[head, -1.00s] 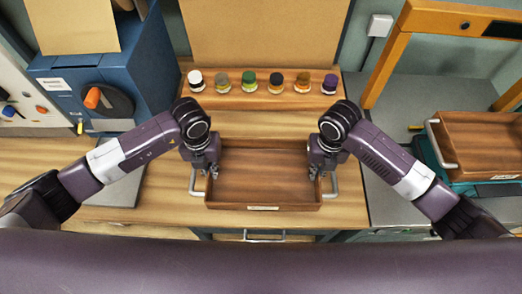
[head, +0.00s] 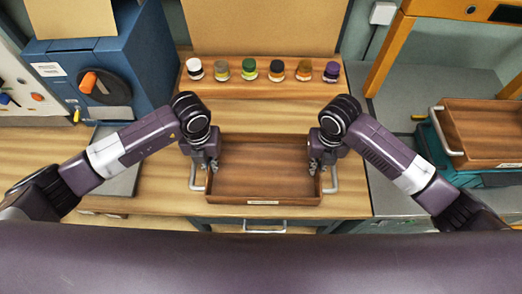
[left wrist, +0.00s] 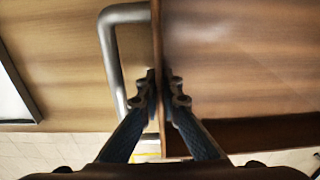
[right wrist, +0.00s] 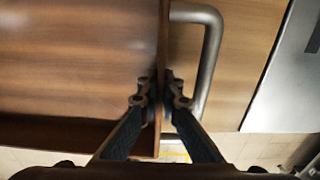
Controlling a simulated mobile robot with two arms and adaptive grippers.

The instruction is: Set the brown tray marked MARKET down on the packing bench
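A brown wooden tray (head: 263,170) with a pale label (head: 263,202) on its front wall, too small to read, is over the front of the wooden packing bench (head: 265,112). I cannot tell whether its underside touches the bench. My left gripper (head: 209,165) is shut on its left side wall, and my right gripper (head: 320,165) on its right. In the left wrist view the fingers (left wrist: 160,95) pinch the wall beside a metal handle (left wrist: 115,60). The right wrist view shows the same grip (right wrist: 160,95) beside the other handle (right wrist: 208,60). The tray looks about level.
Several small jars (head: 249,68) stand in a row at the bench's back. A blue machine (head: 110,70) stands at the left, with a grey plate (head: 120,178) in front. A second brown tray (head: 490,130) sits at the right on a teal crate (head: 432,160). Clear bench lies behind the held tray.

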